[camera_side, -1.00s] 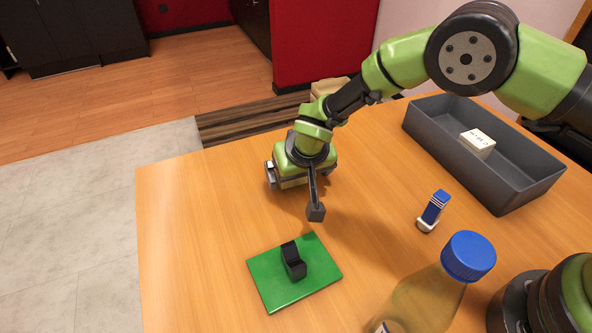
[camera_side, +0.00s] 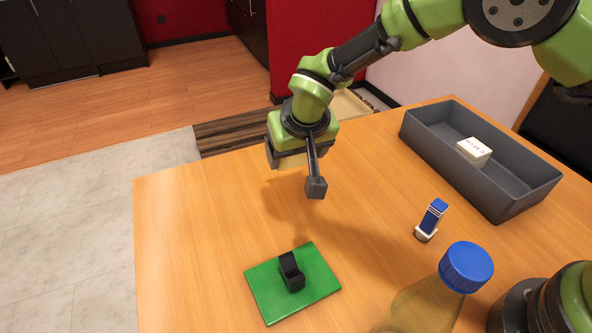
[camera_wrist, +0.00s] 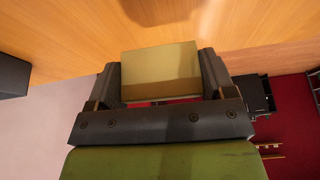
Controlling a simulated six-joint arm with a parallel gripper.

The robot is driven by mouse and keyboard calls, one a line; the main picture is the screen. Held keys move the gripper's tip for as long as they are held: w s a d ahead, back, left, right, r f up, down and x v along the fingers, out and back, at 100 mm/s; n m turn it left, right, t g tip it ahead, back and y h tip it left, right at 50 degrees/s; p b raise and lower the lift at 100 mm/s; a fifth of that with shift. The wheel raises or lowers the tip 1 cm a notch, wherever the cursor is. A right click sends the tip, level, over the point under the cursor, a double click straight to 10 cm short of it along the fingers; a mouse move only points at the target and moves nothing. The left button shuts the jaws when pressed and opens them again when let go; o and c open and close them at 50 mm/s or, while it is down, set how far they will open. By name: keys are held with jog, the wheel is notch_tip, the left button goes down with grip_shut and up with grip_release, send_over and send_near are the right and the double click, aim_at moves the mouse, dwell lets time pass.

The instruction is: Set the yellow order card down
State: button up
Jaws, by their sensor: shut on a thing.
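My gripper (camera_side: 287,160) is raised above the back left of the wooden table in the side view. In the wrist view my gripper (camera_wrist: 160,82) is shut on the yellow order card (camera_wrist: 160,66), which looks like a dull yellow block squarely between the two dark fingers. In the side view the card is mostly hidden by the gripper. The bare table top shows beneath the gripper, and the card is apart from it.
A green plate (camera_side: 318,270) holds a black stamp-like piece (camera_side: 291,272) at the front left. A grey bin (camera_side: 505,200) with a white box (camera_side: 474,151) stands at right. The table's left side is free.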

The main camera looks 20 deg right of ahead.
jog(key=shift+w+d+r, duration=0.25)
jog(key=shift+d+r, duration=0.65)
jog(key=shift+r, duration=0.25)
jog(key=w+d+m+h, duration=0.1)
jog(key=w+d+m, duration=0.15)
jog(key=d, duration=0.75)
jog(key=m, duration=0.1)
send_over(348, 163)
jog(key=s, duration=0.1)
jog(key=shift+g, duration=0.3)
jog(key=f, duration=0.4)
jog(key=shift+s+a+f, duration=0.2)
jog(key=shift+a+f, duration=0.1)
jog(key=shift+f, duration=2.45)
jog(key=shift+f, duration=0.1)
jog(key=o, duration=0.9)
jog(key=v, duration=1.2)
jog(key=shift+s+a, duration=0.1)
jog(key=shift+a, duration=0.05)
